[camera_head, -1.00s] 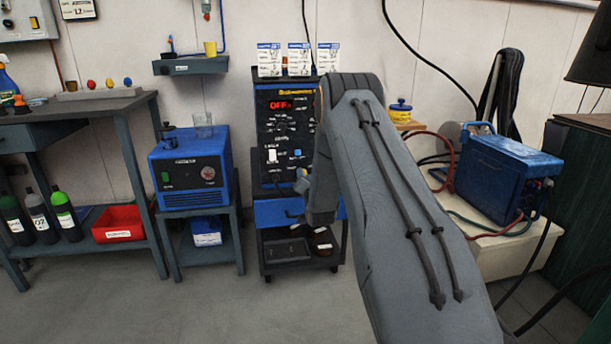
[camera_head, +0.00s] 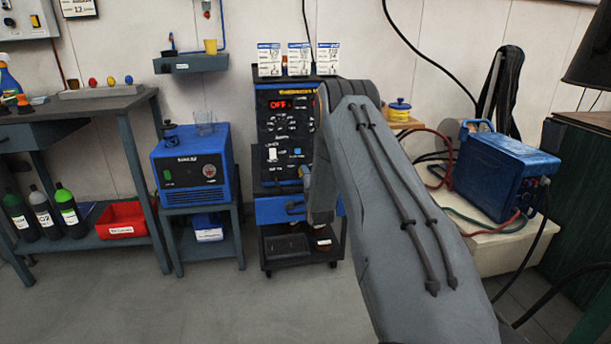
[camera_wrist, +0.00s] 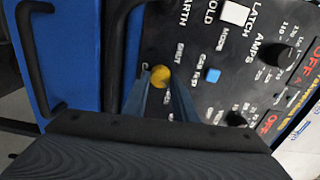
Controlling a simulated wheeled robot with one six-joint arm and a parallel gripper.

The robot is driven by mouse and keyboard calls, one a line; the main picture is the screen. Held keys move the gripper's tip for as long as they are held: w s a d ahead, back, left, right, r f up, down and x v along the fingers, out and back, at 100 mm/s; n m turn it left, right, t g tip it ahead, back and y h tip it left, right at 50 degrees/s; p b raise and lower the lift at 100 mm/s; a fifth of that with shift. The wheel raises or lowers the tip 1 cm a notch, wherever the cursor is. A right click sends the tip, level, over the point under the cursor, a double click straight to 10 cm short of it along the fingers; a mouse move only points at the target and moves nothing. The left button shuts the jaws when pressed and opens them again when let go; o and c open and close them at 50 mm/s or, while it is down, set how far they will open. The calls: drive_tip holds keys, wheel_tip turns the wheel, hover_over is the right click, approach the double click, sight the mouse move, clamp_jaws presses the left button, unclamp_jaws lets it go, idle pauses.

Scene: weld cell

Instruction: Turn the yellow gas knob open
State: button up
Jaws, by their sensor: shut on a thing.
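The yellow gas knob (camera_wrist: 160,77) sits on the dark front panel of the welding machine (camera_wrist: 215,65) in the wrist view, beside small white lettering. My gripper (camera_wrist: 162,84) is at the knob, with one finger on each side of it, shut on it. The knob's pointer mark is too small to read, so I cannot tell its angle. In the head view the welding machine (camera_head: 283,108) shows a red OFF display.
On the same panel, a blue button (camera_wrist: 212,75), a white switch (camera_wrist: 235,13) and black dials (camera_wrist: 278,54) are close to my fingers. A black handle (camera_wrist: 35,55) stands out from the blue drawer front. A blue box (camera_head: 503,175) stands on a bench at right. The floor at left is clear.

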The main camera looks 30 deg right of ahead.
drive_tip(key=shift+m, duration=0.4)
drive_tip(key=o, duration=1)
drive_tip(key=shift+p+v, duration=0.85)
drive_tip(key=shift+v, duration=3.1)
